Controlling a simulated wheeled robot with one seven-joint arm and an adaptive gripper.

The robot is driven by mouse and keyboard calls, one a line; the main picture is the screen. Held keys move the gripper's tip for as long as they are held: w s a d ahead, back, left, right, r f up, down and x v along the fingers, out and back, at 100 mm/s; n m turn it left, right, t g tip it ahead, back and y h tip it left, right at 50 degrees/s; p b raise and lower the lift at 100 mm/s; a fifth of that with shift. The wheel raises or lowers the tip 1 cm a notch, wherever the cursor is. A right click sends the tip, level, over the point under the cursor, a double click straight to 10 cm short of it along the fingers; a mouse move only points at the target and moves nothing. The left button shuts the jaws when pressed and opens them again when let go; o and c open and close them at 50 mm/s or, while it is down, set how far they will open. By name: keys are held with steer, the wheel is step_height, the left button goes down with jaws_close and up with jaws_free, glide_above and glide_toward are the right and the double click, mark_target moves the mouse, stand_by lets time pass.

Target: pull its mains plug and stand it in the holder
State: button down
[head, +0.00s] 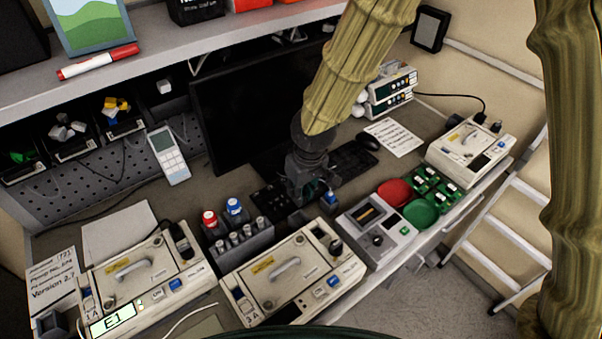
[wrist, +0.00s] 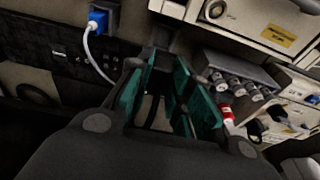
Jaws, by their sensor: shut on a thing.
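My gripper (head: 308,188) is over the middle of the desk, in front of the dark monitor. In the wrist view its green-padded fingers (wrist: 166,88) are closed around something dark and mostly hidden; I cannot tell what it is. A blue plug (wrist: 97,20) with a white cable sits in a dark block, clear of the fingers; a blue piece (head: 330,198) shows beside my gripper in the head view. The left pump (head: 140,268) shows E1 and has a dark plug-like part (head: 181,240) on top. A second pump (head: 290,275) stands front centre. I cannot identify the holder for certain.
A grey rack (head: 240,247) of vials with red- and blue-capped bottles stands left of my gripper. A keyboard (head: 350,160) lies behind it. A grey device (head: 375,228), red and green discs (head: 420,213) and another pump (head: 468,150) stand right. A ladder (head: 505,225) leans beyond.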

steer(key=shift+w+f, duration=0.15)
steer(key=shift+f, duration=0.4)
steer(key=shift+s+f+b, duration=0.4)
steer(key=shift+s+b, duration=0.45)
steer(key=shift+b, duration=0.05)
steer(key=f, duration=0.1)
steer(key=w+f+b, duration=0.1)
steer(key=f+b, duration=0.1)
steer(key=shift+w+f, duration=0.35)
steer(key=shift+f, duration=0.35)
steer(key=shift+s+b, duration=0.3)
steer(key=shift+s, duration=0.15)
steer(key=shift+w+f, duration=0.15)
steer(key=shift+w, duration=0.1)
steer(key=shift+s, duration=0.2)
steer(key=shift+f+b, duration=0.45)
steer(key=shift+f, duration=0.4)
